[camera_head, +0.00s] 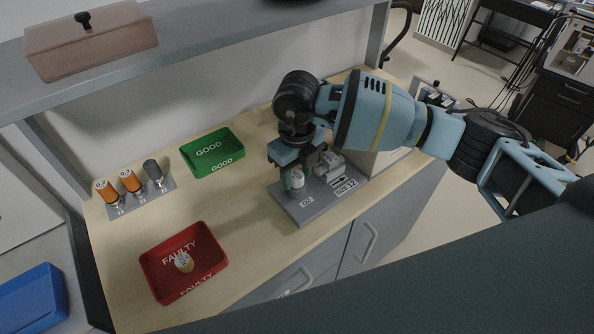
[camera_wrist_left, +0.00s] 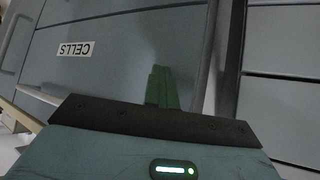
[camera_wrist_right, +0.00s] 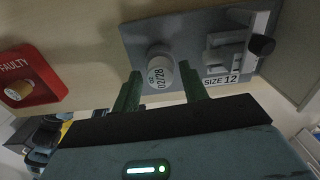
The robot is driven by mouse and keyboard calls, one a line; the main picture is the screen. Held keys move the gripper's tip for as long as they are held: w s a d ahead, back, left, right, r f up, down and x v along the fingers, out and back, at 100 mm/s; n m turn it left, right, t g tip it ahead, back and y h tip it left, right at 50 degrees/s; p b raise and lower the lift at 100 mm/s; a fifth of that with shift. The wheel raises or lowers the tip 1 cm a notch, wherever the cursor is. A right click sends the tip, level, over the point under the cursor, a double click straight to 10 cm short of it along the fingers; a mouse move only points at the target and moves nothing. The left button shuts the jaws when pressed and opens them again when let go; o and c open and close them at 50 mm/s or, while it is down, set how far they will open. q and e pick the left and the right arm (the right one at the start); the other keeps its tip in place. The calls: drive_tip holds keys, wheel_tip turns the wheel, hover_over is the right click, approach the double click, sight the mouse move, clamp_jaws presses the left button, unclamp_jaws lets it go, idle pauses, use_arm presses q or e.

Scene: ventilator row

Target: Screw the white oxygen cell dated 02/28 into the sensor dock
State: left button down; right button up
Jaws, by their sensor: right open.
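The white oxygen cell (camera_wrist_right: 160,72) marked O2 02/28 stands on the grey sensor dock (camera_wrist_right: 137,38) in the right wrist view. In the head view the cell (camera_head: 298,179) is partly covered by my right gripper (camera_head: 299,176). The dock (camera_head: 322,207) carries O2 and SIZE 12 labels. My right gripper (camera_wrist_right: 160,83) is open, with one green finger on each side of the cell; contact cannot be told. How deep the cell sits in its socket is hidden.
A red FAULTY tray (camera_head: 217,250) holds one orange-and-white cell (camera_head: 183,262). A green GOOD tray (camera_head: 195,150) is empty. A grey rack (camera_head: 142,202) holds two orange items and a grey one. A shelf (camera_head: 215,40) overhangs the back. Bare bench lies between trays and dock.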

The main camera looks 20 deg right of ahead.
drive_tip(key=n, duration=0.5)
drive_tip(key=shift+f+b, duration=0.15)
drive_tip(key=shift+b, duration=0.25)
drive_tip(key=shift+n, duration=0.9)
drive_tip(key=shift+n+b, duration=0.3)
drive_tip(key=shift+n, duration=0.4)
drive_tip(key=c, duration=0.9)
drive_tip(key=shift+m+p, duration=0.4)
drive_tip(key=shift+m, duration=0.1)
drive_tip(key=shift+r+m+p, duration=0.2)
drive_tip(key=shift+m+p, duration=0.5)
drive_tip(key=shift+m, duration=0.6)
drive_tip(key=shift+m, duration=1.2)
